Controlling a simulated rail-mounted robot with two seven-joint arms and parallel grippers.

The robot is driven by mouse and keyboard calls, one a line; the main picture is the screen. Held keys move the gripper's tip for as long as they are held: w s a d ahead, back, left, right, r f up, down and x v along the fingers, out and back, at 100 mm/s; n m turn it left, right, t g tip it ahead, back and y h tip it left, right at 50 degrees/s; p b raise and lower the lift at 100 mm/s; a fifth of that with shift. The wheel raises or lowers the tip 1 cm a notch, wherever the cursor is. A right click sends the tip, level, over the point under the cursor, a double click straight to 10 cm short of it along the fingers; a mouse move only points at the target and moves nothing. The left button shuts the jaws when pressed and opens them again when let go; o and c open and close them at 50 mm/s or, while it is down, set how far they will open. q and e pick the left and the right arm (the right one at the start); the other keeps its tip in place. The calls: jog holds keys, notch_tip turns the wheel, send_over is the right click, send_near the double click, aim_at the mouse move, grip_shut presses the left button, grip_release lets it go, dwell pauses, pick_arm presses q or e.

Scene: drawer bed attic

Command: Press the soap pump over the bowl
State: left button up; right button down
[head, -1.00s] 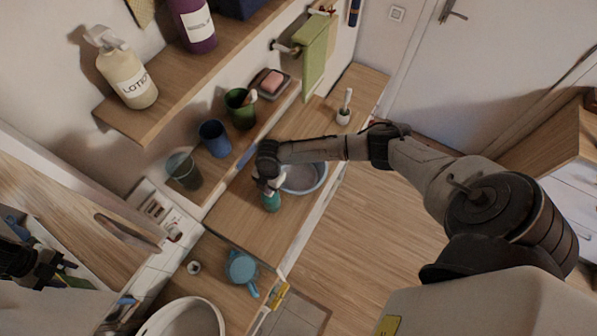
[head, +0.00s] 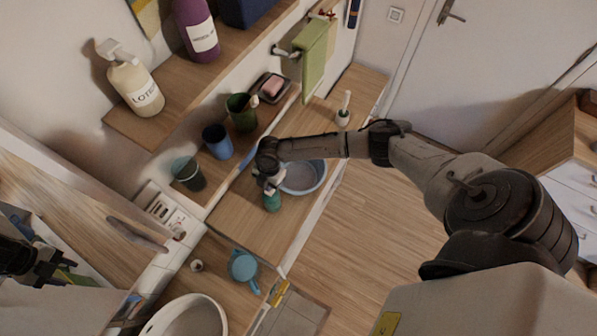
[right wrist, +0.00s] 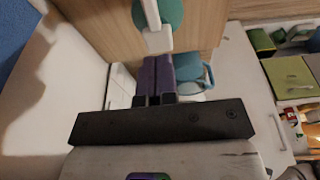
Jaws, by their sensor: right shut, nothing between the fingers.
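The soap pump is a small green bottle (head: 272,202) standing upright on the wooden counter, just left of the blue-grey bowl (head: 306,178). My right gripper (head: 268,182) is at the top of the bottle and hides much of the pump head in the head view. In the right wrist view the white pump nozzle (right wrist: 157,40) and teal bottle (right wrist: 172,12) show just beyond the shut, empty purple fingers (right wrist: 158,62). Whether the fingers touch the pump cannot be told. My left gripper (head: 48,268) is at the left edge, far from the pump.
A blue watering can (head: 243,267) is below the pump. A toothbrush holder (head: 343,118) stands beyond the bowl. A lotion bottle (head: 135,86) is on the shelf.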

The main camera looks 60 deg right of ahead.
dwell(0.4)
jog(key=shift+f, duration=0.2)
jog(key=shift+f, duration=0.1)
jog(key=shift+f+b, duration=1.3)
jog(key=shift+f, duration=0.1)
jog(key=shift+r, duration=0.2)
jog(key=shift+r+p, duration=0.1)
jog(key=shift+p, duration=0.2)
jog(key=shift+r+p, duration=1.3)
jog(key=shift+r, duration=0.1)
